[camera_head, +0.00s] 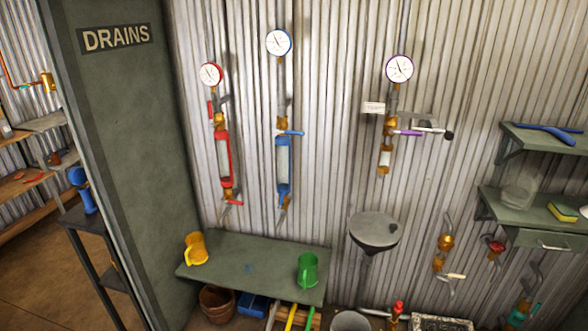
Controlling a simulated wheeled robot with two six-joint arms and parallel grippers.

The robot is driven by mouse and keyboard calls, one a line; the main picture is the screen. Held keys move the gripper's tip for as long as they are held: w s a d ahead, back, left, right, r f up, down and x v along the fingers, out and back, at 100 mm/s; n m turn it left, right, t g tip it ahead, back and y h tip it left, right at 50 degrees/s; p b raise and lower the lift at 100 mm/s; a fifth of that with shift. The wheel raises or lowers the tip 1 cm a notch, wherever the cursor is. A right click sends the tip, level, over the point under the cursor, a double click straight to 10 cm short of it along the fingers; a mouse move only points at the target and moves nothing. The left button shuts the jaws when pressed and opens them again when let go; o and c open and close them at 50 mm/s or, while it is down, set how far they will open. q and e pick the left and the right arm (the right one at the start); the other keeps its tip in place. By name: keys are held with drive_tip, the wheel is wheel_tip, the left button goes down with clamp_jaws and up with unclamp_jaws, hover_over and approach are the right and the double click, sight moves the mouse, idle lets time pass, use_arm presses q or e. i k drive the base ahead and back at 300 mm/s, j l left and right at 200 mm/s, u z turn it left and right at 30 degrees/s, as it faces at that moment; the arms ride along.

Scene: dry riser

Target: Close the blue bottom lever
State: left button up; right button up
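The blue riser hangs on the corrugated wall, left of the picture's middle. It has a round blue-rimmed gauge (279,42) on top. Below is a brass valve with a blue top lever (292,132) pointing right, about level. Under that is a blue-framed sight tube (283,170). At its lower end a small bottom lever (282,213) slants down; it is small and dark, so its colour and exact setting are hard to tell. Neither of my grippers is in view.
A red riser (222,155) hangs to the left and one with a purple lever (409,134) to the right. A green bench (235,272) below holds a yellow jug (196,249) and a green jug (307,270). A dark partition (125,140) stands at left.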

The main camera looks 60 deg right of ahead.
sight(282, 197)
drive_tip(key=z, duration=1.85)
